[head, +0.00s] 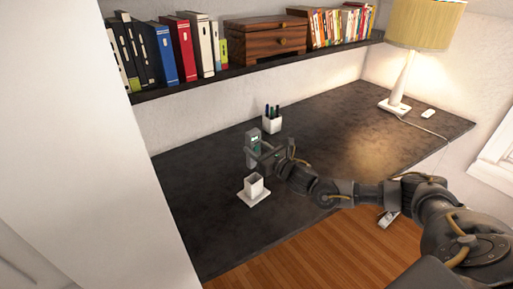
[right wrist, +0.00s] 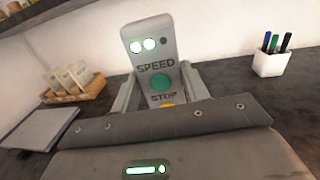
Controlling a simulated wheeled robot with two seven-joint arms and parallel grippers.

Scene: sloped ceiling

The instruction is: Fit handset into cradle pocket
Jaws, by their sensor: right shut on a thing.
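The handset (head: 252,141) is a slim grey upright unit. In the right wrist view the handset (right wrist: 150,48) shows a green button, an orange button partly hidden, and the words SPEED and STOP. My right gripper (head: 258,154) is shut on it, one finger on each side. The white cradle (head: 257,200) stands on the dark desk, with an open pocket (head: 254,181) facing up. In the head view the handset appears just above and behind the cradle, apart from it; its exact height is unclear. The cradle is not visible in the right wrist view. My left gripper is out of view.
A white pen cup (head: 271,125) stands behind the handset. A lamp (head: 400,87) stands at the desk's far right. A shelf with books (head: 183,47) runs above. The right wrist view shows a wooden tray (right wrist: 72,98) with packets. The desk around the cradle is clear.

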